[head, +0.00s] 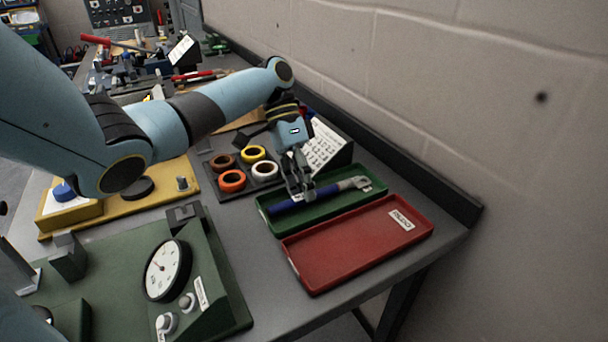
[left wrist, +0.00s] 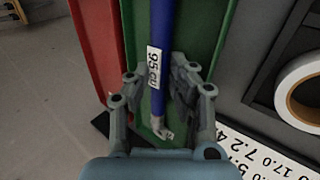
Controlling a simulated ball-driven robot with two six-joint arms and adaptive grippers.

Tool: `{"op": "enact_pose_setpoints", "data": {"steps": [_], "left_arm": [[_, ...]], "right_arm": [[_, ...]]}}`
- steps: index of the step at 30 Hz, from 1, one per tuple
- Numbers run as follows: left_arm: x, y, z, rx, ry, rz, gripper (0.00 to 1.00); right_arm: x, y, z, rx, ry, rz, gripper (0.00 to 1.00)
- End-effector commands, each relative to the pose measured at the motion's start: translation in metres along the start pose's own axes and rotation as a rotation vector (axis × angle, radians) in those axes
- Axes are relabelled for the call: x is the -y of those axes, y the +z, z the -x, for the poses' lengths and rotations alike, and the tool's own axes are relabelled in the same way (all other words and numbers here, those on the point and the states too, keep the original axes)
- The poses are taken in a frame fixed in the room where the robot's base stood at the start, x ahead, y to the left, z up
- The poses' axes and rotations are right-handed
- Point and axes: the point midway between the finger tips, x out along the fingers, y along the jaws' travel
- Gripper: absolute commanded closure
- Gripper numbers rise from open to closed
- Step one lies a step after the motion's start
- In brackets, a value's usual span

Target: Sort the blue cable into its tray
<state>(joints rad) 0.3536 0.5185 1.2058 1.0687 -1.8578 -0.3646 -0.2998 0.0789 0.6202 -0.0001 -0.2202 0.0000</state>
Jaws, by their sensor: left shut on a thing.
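The blue cable (head: 288,207) lies lengthwise along the green tray (head: 372,190), with a silver lug (head: 357,182) at its right end. In the left wrist view the cable (left wrist: 162,22) carries a white label (left wrist: 154,68) reading "95 cu", and its lug (left wrist: 157,128) is between the fingers. My left gripper (head: 301,194) is shut on the cable, low over the green tray; it also shows in the left wrist view (left wrist: 158,95). Whether the cable touches the tray floor I cannot tell. My right gripper is not in view.
An empty red tray (head: 345,248) sits beside the green one, near the table edge. A dark holder with several tape rolls (head: 232,180) and a printed sheet (head: 325,148) are behind. A green gauge panel (head: 165,270) stands at the front left. A wall runs along the right.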

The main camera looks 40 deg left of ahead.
Motion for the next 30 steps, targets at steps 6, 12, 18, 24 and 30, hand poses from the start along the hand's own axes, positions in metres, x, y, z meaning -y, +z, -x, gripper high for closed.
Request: {"op": "enact_pose_setpoints", "data": {"steps": [6, 12, 18, 24, 30], "left_arm": [[0.000, 0.000, 0.000, -0.001, 0.000, -0.001, 1.00], [0.000, 0.000, -0.001, -0.001, 0.000, -0.001, 0.64], [0.001, 0.000, -0.001, 0.000, -0.001, 0.000, 0.53], [0.001, 0.001, 0.000, 0.001, -0.002, 0.002, 0.53], [-0.007, 0.000, 0.011, 0.000, -0.002, 0.001, 0.53]], "right_arm": [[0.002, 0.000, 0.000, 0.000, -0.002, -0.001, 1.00], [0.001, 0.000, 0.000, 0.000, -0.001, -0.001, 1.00], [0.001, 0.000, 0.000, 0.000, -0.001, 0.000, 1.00], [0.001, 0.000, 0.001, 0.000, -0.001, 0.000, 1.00], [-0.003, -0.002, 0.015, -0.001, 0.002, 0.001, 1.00]]}}
